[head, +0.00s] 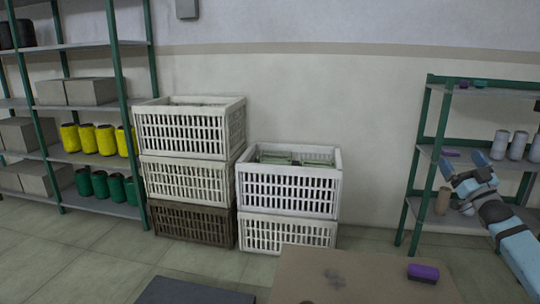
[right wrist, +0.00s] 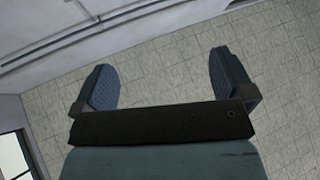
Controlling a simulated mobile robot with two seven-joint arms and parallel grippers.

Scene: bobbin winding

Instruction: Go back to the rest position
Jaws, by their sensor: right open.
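My right gripper (head: 463,170) is at the right of the head view, in front of the green-framed shelf. Its two fingers point up and are spread apart with nothing between them. In the right wrist view the same gripper (right wrist: 165,85) shows its two blue-grey fingers wide apart, with only a tiled surface and a wall edge beyond. My left gripper does not show in either view.
A green-framed shelf (head: 430,152) with grey and brown spools stands at the right. Stacked crates (head: 290,190) stand at the middle, and a shelf (head: 100,205) with yellow and green spools at the left.

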